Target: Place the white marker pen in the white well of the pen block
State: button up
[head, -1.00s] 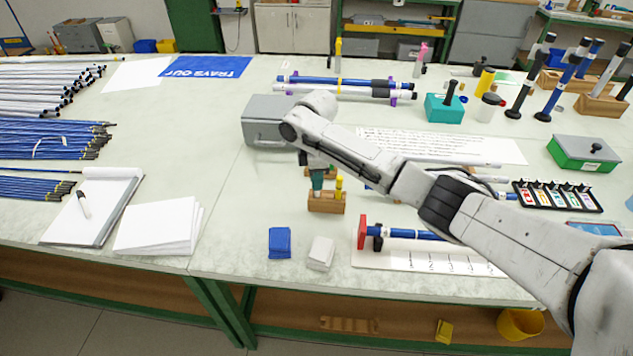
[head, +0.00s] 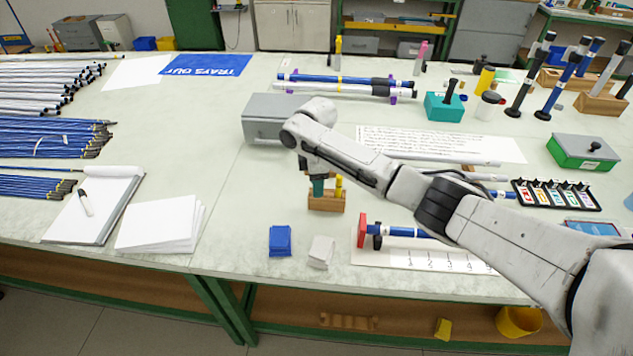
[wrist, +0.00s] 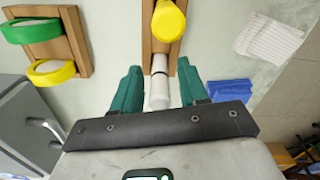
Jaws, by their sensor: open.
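The wooden pen block (head: 326,202) stands on the bench in front of my arm. A yellow pen (head: 339,186) stands in it, and its round yellow end (wrist: 168,20) shows in the wrist view. In the wrist view a white marker pen (wrist: 158,90) with a dark band lies between my teal fingertips, with a gap on each side. Its far end meets the block's wood; how deep it sits in the white well is hidden. My gripper (wrist: 158,88) is open around the pen. In the head view my gripper (head: 318,184) is at the block's left part.
A blue pad (head: 280,241) and a white pad (head: 321,252) lie in front of the block. A grey box (head: 268,120) stands behind it. A rod in a red-ended fixture (head: 362,230) lies to the right. Bench left of the block is clear.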

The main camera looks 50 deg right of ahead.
jog(key=shift+d+b, duration=0.1)
jog(key=shift+b, duration=0.4)
